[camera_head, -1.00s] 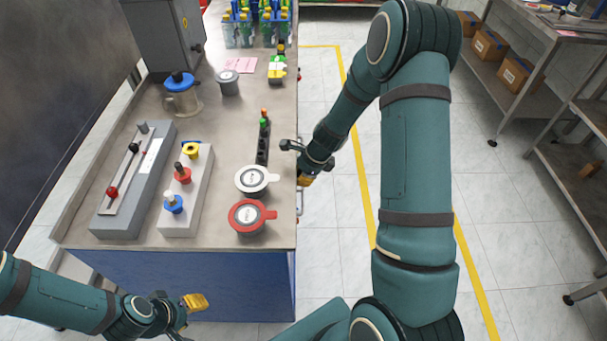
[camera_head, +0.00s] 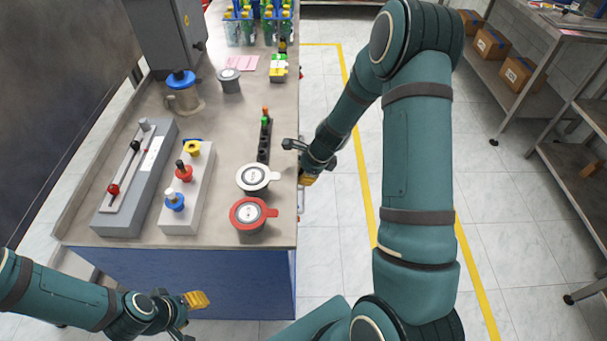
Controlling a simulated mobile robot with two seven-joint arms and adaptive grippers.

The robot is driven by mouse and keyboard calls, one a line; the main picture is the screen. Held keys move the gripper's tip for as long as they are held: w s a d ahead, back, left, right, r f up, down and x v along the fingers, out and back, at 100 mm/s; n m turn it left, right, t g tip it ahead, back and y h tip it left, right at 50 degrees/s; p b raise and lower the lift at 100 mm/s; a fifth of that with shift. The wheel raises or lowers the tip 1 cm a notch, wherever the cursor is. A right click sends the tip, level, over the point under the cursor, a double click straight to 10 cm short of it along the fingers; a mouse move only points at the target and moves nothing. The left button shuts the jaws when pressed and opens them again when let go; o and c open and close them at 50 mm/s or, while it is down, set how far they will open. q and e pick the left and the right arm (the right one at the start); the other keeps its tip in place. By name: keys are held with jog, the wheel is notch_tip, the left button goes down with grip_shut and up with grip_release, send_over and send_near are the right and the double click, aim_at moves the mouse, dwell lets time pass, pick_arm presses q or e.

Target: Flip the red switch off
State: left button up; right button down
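The red switch (camera_head: 183,172) has a red base and a dark lever. It is the middle one on a pale switch box (camera_head: 204,187) on the bench, between a yellow switch (camera_head: 192,149) and a blue switch (camera_head: 174,202) with a light lever. My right gripper (camera_head: 301,162) is at the bench's right edge, well to the right of the switch box and apart from it. Its fingers look spread and empty. My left gripper (camera_head: 190,315) is low in front of the bench, below the switch box. It touches nothing visible, and its finger gap is unclear.
A grey slider box (camera_head: 140,180) with a red knob (camera_head: 113,189) stands left of the switch box. A red-lidded cup (camera_head: 249,215), a white-lidded cup (camera_head: 253,178) and a dark rack (camera_head: 264,150) stand to its right. A blue-lidded jug (camera_head: 182,95) stands behind.

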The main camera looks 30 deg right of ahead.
jog(key=shift+s+d+f, duration=0.15)
jog(key=shift+f, duration=0.4)
pick_arm(q)
jog(key=shift+f, duration=0.1)
pick_arm(e)
jog(key=shift+f, duration=0.1)
pick_arm(q)
jog(key=shift+f, duration=0.1)
pick_arm(e)
jog(key=shift+f, duration=0.35)
pick_arm(q)
jog(key=shift+b, duration=0.3)
pick_arm(e)
jog(key=shift+f, duration=0.4)
jog(key=shift+r, duration=0.1)
dwell(0.3)
pick_arm(q)
jog(key=r+p, duration=0.1)
jog(key=s+r+p, duration=0.1)
jog(key=r+p, duration=0.1)
jog(key=shift+s+d+r, duration=0.15)
jog(key=shift+s+d, duration=0.25)
pick_arm(e)
jog(key=s+d+r, duration=0.6)
jog(key=s+d, duration=0.2)
jog(key=d, duration=0.2)
jog(key=shift+d, duration=0.2)
